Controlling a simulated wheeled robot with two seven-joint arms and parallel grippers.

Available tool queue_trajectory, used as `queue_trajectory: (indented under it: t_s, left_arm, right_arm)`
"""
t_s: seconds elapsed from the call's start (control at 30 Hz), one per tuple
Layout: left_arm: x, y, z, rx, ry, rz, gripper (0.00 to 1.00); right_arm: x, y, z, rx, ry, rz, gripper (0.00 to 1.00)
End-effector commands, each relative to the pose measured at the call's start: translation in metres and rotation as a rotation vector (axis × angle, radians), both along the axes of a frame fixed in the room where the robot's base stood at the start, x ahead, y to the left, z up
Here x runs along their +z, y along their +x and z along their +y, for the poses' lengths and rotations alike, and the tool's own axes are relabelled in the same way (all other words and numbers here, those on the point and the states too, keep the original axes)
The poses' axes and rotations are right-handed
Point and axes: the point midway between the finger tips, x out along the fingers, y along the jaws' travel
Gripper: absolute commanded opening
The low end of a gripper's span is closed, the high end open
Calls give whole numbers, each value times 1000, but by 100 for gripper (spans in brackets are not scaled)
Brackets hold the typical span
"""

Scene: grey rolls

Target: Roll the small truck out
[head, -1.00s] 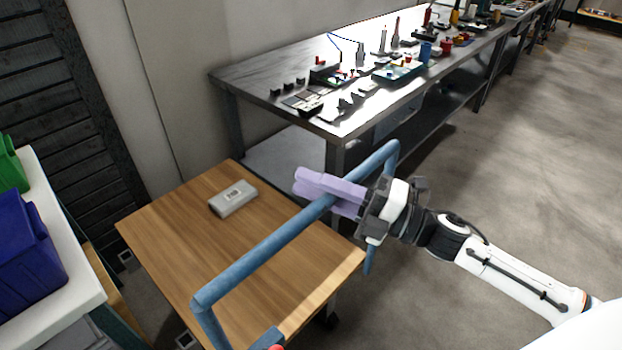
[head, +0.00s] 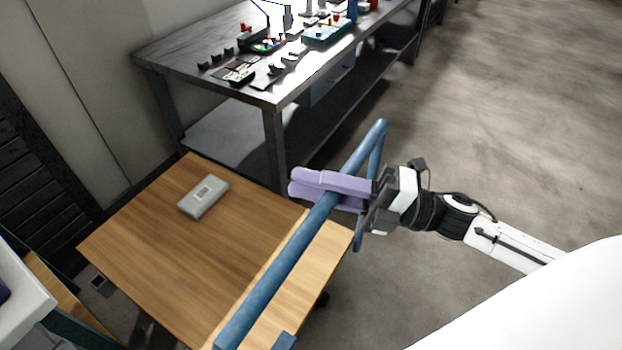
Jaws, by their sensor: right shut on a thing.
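The small truck is a cart with a wooden top (head: 150,250) and a blue tube handle (head: 284,256) along its near right side. A grey box (head: 203,196) lies on the wooden top. My right gripper (head: 318,187) has purple fingers, and they are shut around the upper part of the blue handle. A dark caster shows under the cart's right edge. My left gripper is not in view.
A metal workbench (head: 175,52) with tools and small parts stands behind the cart, its near leg close to the cart's far corner. A white-topped table (head: 22,290) stands at the left edge. Open concrete floor (head: 500,100) lies to the right.

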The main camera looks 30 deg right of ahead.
Motion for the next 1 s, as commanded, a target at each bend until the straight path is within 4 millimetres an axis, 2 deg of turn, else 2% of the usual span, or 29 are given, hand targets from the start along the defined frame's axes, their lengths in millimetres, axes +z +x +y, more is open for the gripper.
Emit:
queue_trajectory:
  t_s: [0.17, 0.2, 0.3, 0.67, 0.77, 1.0]
  left_arm:
    - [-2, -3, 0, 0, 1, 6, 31]
    - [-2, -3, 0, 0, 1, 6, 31]
    - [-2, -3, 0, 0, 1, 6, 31]
    - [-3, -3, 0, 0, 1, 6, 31]
    - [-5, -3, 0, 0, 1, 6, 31]
    - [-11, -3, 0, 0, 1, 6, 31]
  right_arm:
    - [-2, -2, 0, 3, -2, 2, 0]
    - [-2, -2, 0, 3, -2, 2, 22]
    - [-1, -1, 0, 2, -2, 1, 39]
    - [-2, -2, -3, -1, -1, 2, 39]
    - [-5, -7, -11, -2, -1, 4, 39]
    - [-13, -31, -45, -2, -3, 5, 39]
